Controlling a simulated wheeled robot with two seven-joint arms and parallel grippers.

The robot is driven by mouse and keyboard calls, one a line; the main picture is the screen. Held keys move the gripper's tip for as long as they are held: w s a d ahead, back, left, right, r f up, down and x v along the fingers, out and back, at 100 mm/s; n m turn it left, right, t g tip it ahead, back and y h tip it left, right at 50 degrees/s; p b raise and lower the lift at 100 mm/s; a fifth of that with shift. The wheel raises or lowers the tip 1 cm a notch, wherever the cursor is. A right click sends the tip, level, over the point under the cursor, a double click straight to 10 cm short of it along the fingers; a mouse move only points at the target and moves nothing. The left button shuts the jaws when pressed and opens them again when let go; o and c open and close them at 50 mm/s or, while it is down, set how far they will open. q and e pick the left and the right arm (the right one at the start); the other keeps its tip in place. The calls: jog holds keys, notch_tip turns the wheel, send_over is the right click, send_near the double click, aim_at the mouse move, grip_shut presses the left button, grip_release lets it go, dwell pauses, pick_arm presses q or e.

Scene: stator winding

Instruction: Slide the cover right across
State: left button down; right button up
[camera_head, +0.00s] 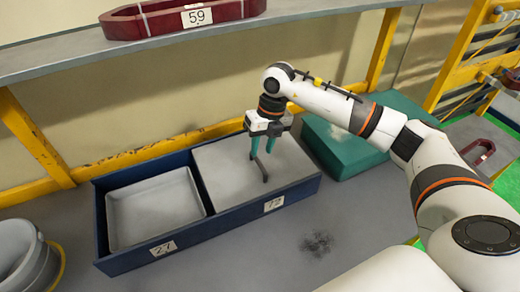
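A long dark blue box (232,223) stands on the grey table and has two bays. A flat light grey cover (222,162) lies over the right bay, above the label reading about "72". The left bay, labelled "27", is uncovered and shows a grey tray-like floor (152,208). A dark grey handle-like bar (260,169) shows on the cover below my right gripper. My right gripper (262,155) points down over the cover, its teal fingers apart. I cannot tell whether the fingertips touch the bar. My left gripper is not in view.
A green block (345,148) stands right of the box, under my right arm. A grey bucket (22,258) is at the left edge. A shelf (205,36) above holds a dark red frame (180,18) labelled "59".

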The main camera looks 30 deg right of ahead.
jog(key=shift+a+f+p, duration=0.2)
jog(key=shift+f, duration=0.65)
jog(key=shift+a+f+p, duration=0.15)
jog(key=shift+f, duration=0.65)
grip_shut()
